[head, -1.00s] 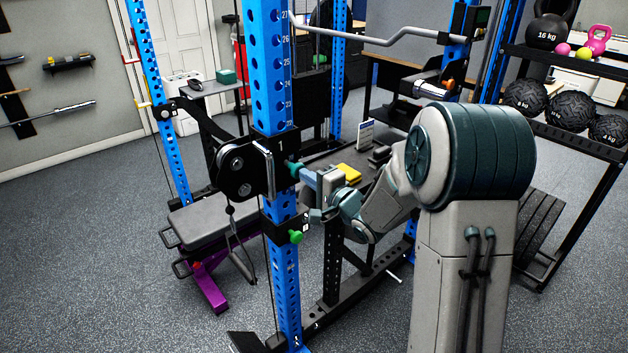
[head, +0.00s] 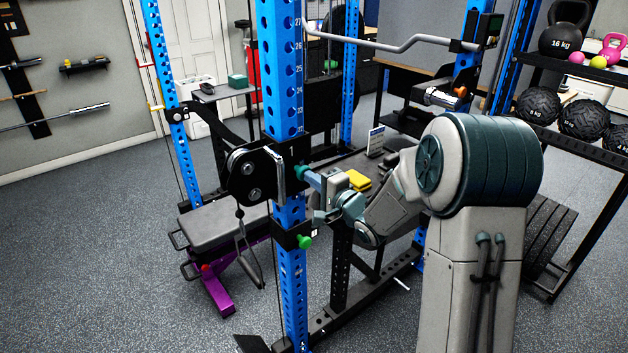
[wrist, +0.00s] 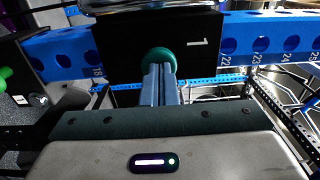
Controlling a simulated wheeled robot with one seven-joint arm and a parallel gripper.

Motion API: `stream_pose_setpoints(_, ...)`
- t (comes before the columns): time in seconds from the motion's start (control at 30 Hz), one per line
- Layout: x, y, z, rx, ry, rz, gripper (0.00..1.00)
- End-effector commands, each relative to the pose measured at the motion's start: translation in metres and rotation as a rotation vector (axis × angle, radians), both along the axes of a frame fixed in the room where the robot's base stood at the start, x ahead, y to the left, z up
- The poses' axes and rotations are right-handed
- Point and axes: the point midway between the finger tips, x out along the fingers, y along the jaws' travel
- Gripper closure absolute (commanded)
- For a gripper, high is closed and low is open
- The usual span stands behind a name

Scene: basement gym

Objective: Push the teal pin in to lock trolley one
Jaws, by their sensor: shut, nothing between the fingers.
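The teal pin (head: 300,172) sticks out of the right side of the black trolley one (head: 250,175) on the blue upright (head: 280,70). In the wrist view, the round teal pin head (wrist: 159,57) sits on the black trolley plate (wrist: 120,45) marked "1". My gripper (head: 313,181) is shut and empty, with its fingertips at the pin head. In the wrist view, the shut fingers (wrist: 160,72) point straight at the pin and overlap its lower part. They look to be touching it, but how deep the pin sits is hidden.
A green knob (head: 304,242) is on a lower black collar of the same upright. A grey bench (head: 222,228) with a purple frame stands left of it. A bent bar (head: 390,45) crosses behind. A weight rack (head: 590,140) stands at the right.

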Motion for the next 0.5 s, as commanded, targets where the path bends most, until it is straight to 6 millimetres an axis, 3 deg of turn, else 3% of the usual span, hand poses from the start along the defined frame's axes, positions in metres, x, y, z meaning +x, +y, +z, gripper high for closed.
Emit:
stream_pose_setpoints(0.17, -0.021, -0.02, 0.002, -0.001, 0.004, -0.003, 1.0)
stream_pose_setpoints(0.5, -0.084, -0.058, -0.002, -0.002, 0.005, 0.004, 1.0)
